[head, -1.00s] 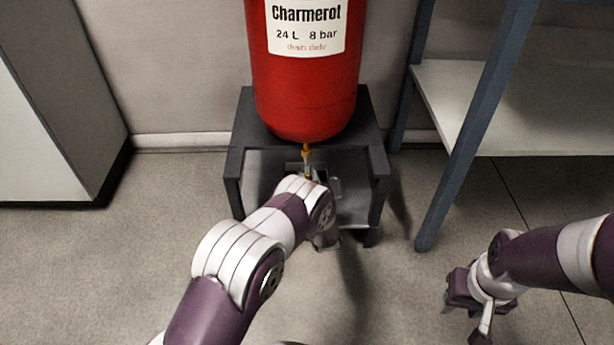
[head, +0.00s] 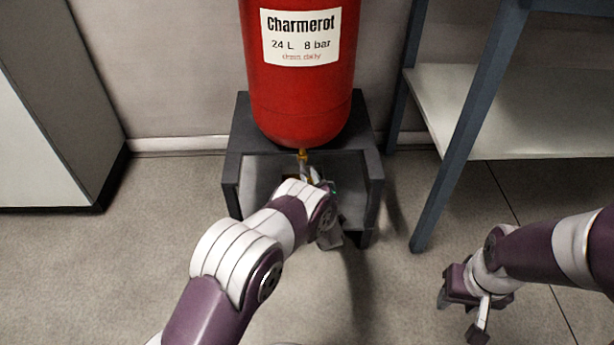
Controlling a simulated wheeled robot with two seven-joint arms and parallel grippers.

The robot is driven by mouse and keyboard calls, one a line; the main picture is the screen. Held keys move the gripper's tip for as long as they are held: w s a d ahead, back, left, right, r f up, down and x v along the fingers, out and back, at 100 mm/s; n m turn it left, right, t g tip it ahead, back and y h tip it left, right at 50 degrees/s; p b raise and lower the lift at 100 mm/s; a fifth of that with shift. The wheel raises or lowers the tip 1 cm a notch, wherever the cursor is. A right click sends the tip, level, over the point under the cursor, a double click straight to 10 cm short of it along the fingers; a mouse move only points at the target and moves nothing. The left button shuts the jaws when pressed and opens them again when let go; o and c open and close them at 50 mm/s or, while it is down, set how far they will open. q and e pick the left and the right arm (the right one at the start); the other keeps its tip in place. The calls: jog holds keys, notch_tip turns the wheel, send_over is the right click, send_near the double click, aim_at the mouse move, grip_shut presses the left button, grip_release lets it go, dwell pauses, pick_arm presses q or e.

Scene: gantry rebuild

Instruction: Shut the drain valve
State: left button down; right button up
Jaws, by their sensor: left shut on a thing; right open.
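A red tank (head: 300,100) with a white label stands on a dark grey stand (head: 366,165). The drain valve (head: 303,156) shows as a small brass piece hanging under the tank's bottom; its lower part and handle are mostly hidden by my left arm. My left gripper (head: 314,178) is under the tank at the valve, shut on a part of it that I take to be the handle; the fingertips are largely hidden behind my wrist. My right gripper (head: 463,310) is open and empty above the floor at the right, well away from the tank.
A blue-legged bench (head: 465,130) with a pale lower shelf stands to the right of the tank. A grey cabinet (head: 50,110) stands at the left. The stand's top and legs surround the space under the tank. The floor in front is clear.

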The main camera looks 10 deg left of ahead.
pick_arm(q)
jog(key=shift+d+r+n+h+p, duration=0.2)
jog(key=shift+n+p, duration=0.1)
jog(key=shift+n, duration=0.3)
jog(key=shift+d+r+n+h+p, duration=0.2)
jog(key=shift+n+p, duration=0.1)
jog(key=shift+n, duration=0.3)
jog(key=n, duration=0.1)
jog(key=r+n+p, duration=0.1)
jog(key=n, duration=0.1)
jog(key=shift+w+d+h+p, duration=0.15)
jog(key=shift+d+h+p, duration=0.15)
jog(key=shift+h, duration=0.1)
jog(key=shift+d+r+n+h+p, duration=0.1)
jog(key=shift+r+n+h+p, duration=0.15)
jog(key=shift+n, duration=0.45)
jog(key=shift+d+r+n+h+p, duration=0.1)
jog(key=shift+r+n+h+p, duration=0.2)
jog(key=shift+n, duration=0.4)
jog(key=shift+r+n+h+p, duration=0.15)
jog(key=shift+n+p, duration=0.2)
jog(key=shift+n, duration=0.35)
jog(key=c, duration=1.1)
grip_release()
jog(key=shift+w, duration=0.1)
jog(key=shift+c, duration=0.2)
jog(key=p+v, duration=0.6)
jog(key=v, duration=0.6)
jog(key=shift+s+p, duration=0.35)
jog(key=shift+s, duration=0.05)
